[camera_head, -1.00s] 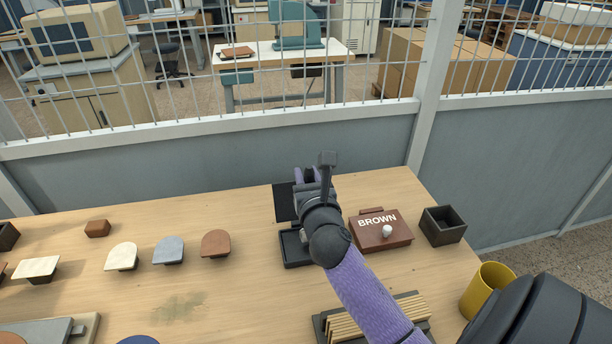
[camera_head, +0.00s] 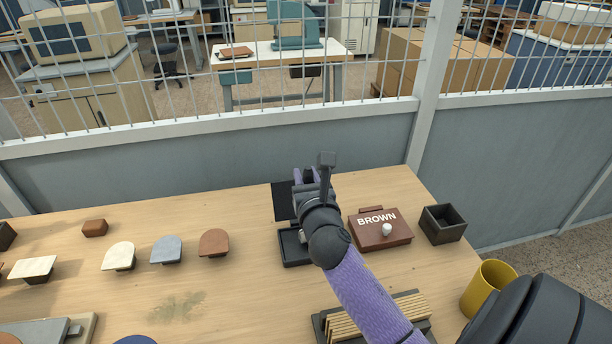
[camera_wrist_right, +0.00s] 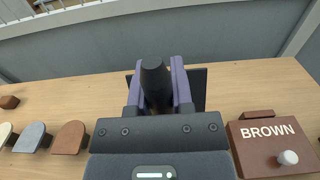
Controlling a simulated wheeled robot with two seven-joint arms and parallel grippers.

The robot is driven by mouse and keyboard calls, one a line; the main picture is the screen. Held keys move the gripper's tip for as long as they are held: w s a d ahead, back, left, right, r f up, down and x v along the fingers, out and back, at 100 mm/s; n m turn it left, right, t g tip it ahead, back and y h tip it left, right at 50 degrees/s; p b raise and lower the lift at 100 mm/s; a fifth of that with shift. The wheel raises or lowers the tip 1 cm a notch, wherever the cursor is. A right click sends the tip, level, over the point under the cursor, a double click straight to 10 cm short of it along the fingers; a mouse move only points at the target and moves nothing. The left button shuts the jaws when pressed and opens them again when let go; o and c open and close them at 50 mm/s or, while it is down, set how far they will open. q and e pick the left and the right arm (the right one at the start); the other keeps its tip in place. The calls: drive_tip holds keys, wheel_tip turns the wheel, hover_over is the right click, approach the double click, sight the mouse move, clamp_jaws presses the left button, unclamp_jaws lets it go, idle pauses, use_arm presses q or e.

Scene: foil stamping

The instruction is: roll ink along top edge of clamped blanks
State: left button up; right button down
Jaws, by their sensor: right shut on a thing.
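My right gripper (camera_head: 308,178) is over the far part of the table, above a flat black pad (camera_head: 281,203). In the right wrist view its purple fingers (camera_wrist_right: 155,85) are shut on a dark rounded handle (camera_wrist_right: 154,72), seen end-on. The roller end is hidden, so I cannot tell whether it touches the pad. A black tray (camera_head: 289,246) sits just nearer, partly behind my wrist. Several pale strips, apparently the clamped blanks (camera_head: 370,318), stand in a dark holder at the near edge, partly covered by my forearm. My left gripper is out of view.
A brown box marked BROWN (camera_head: 368,238) with a white knob is right of the tray. A black open bin (camera_head: 443,224) and a yellow cup (camera_head: 488,287) stand further right. Several rounded stamps lie left. A wire-mesh partition (camera_head: 230,155) closes the back.

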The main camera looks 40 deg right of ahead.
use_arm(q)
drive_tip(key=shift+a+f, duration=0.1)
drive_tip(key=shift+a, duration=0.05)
use_arm(e)
drive_tip(key=shift+f, duration=0.25)
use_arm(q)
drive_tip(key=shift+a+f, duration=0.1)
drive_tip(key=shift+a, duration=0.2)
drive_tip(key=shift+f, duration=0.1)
use_arm(e)
drive_tip(key=shift+f, duration=0.15)
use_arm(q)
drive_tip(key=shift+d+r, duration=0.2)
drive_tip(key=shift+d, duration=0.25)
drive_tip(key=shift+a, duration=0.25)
